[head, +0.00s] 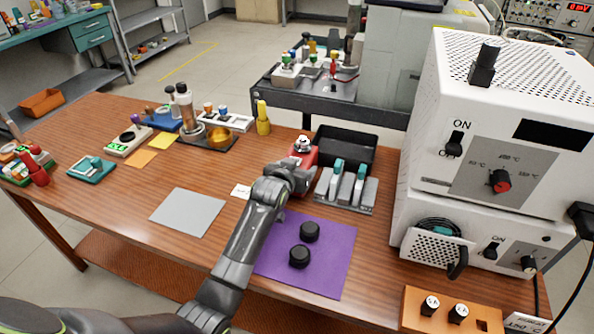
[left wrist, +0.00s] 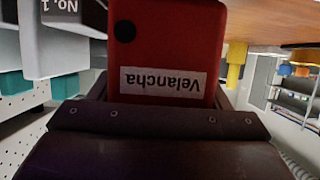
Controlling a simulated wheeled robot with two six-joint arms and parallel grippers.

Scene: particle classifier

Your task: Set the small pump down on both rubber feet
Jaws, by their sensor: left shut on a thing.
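The small pump, a red block with a silver top, is held by my left gripper (head: 296,172) behind the purple mat. In the head view the pump (head: 304,156) is partly hidden by my wrist. In the left wrist view the pump (left wrist: 165,50) fills the middle, with a white "Velancha" label upside down. My left gripper is shut on it. Two black round rubber feet (head: 310,231) (head: 300,257) lie on the purple mat (head: 335,265), apart from the pump. I cannot tell how far the pump is above the table. My right gripper is not in view.
A grey rack with teal-topped parts (head: 345,188) stands close right of the pump, before a black tray (head: 345,146). A yellow bottle (head: 262,120) stands behind left. A white oven (head: 490,130) blocks the right. A grey pad (head: 188,212) lies left with clear table around it.

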